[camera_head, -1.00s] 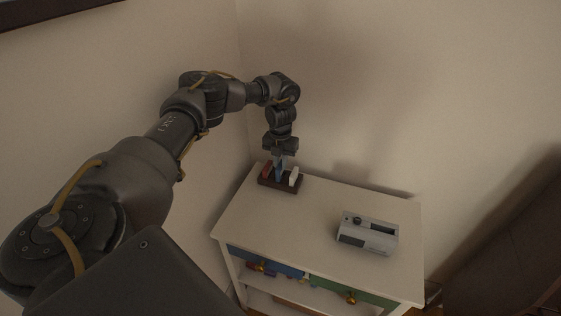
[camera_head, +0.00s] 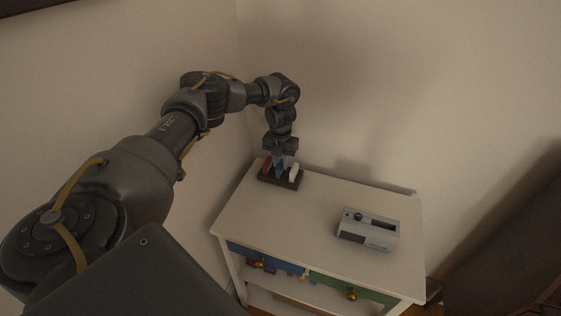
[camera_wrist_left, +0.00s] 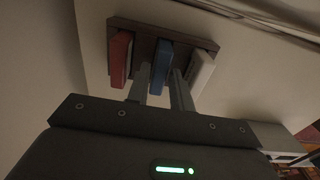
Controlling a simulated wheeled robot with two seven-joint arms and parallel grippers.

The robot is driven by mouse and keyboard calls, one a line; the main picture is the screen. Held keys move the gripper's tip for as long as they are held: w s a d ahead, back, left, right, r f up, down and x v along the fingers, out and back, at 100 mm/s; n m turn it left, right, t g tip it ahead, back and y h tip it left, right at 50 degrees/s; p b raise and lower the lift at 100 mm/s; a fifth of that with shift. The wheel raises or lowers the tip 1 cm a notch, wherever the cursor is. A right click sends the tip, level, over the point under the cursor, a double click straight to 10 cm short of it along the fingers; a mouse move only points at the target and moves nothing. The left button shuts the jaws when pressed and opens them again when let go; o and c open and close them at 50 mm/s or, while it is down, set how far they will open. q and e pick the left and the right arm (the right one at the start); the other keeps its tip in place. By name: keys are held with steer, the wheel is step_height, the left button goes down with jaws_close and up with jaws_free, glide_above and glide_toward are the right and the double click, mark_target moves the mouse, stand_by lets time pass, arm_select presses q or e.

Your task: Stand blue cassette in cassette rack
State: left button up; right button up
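The blue cassette (camera_head: 279,171) stands upright in the middle of the dark cassette rack (camera_head: 292,185), between a red cassette (camera_head: 267,167) and a white cassette (camera_head: 294,173). In the left wrist view the blue cassette (camera_wrist_left: 161,66) sits between the same two neighbours in the rack (camera_wrist_left: 190,38). My left gripper (camera_head: 279,159) is directly above the rack, pointing down. Its fingers (camera_wrist_left: 162,75) are spread, one on each side of the blue cassette, with a narrow gap visible on the right. My right gripper is not in view.
The rack stands at the back left of a white cabinet top (camera_head: 310,215), near the wall. A grey cassette player (camera_head: 368,232) lies at the right of the top. The surface between them is clear.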

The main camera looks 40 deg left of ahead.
arm_select(q)
steer(key=o, duration=0.3)
step_height(320, 180, up, 11)
steer(key=shift+f, duration=0.1)
stand_by(0.4)
